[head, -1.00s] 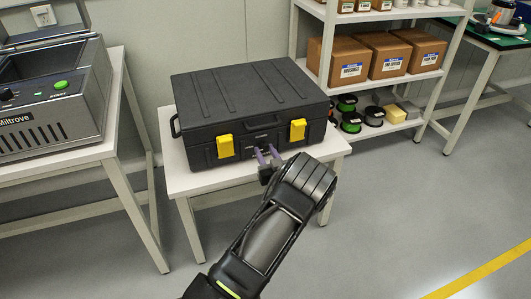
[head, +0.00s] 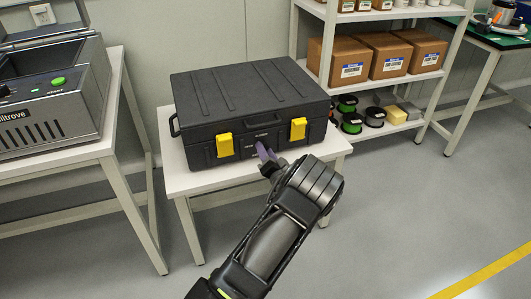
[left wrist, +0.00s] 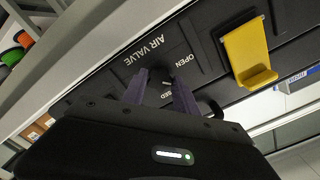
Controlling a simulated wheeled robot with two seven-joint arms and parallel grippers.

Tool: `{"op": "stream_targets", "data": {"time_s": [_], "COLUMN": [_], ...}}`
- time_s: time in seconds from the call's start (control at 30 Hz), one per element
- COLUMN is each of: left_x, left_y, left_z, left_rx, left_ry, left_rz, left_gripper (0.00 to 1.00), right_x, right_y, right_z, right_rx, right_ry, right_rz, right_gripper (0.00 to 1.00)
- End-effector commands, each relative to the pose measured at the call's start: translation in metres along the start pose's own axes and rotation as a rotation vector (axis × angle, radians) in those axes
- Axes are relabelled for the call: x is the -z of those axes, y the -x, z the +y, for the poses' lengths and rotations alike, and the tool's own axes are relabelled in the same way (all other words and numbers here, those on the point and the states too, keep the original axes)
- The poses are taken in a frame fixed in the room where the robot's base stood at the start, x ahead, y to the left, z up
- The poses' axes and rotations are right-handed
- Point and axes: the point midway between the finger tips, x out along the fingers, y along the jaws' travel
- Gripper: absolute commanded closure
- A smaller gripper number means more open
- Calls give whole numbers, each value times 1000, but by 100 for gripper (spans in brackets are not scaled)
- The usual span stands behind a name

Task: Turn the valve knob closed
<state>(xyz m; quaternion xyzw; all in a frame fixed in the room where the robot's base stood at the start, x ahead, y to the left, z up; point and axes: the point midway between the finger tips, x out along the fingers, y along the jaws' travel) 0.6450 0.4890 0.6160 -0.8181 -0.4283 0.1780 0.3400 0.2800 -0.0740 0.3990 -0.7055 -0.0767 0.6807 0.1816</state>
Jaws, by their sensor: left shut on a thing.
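A large black case (head: 245,92) with yellow latches stands on a white table. Its front panel carries an "AIR VALVE" label (left wrist: 145,50) with "OPEN" and a partly hidden second word ending in "SED", in the left wrist view. My left gripper (head: 265,152) is at the case front between the two latches. In the left wrist view its purple fingers (left wrist: 163,94) reach to the panel below the label and are shut on the valve knob. The knob is mostly hidden between the fingers, so its exact angle cannot be told. My right gripper is not in view.
A yellow latch (left wrist: 248,52) is close beside the fingers in the left wrist view. A grey machine (head: 50,95) stands on the white table at left. A shelf with boxes (head: 345,62) and spools is behind at right. The floor at right is clear.

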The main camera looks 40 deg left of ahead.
Motion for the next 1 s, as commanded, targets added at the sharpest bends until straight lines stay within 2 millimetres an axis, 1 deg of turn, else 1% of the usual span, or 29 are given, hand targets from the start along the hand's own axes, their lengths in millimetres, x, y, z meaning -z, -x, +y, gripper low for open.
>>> {"op": "stream_targets", "data": {"time_s": [0.6,0.8,1.0], "left_x": [0,0,0], "left_y": [0,1,1], "left_z": [1,1,1], "left_rx": [-1,-3,-2], "left_ry": [-570,-702,-776], "left_rz": [2,2,1], "left_gripper": [100,100,100], "right_x": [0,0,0], "right_y": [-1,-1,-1], "right_z": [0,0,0], "right_rx": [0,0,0], "right_ry": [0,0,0], "right_rz": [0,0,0], "right_gripper": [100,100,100]}}
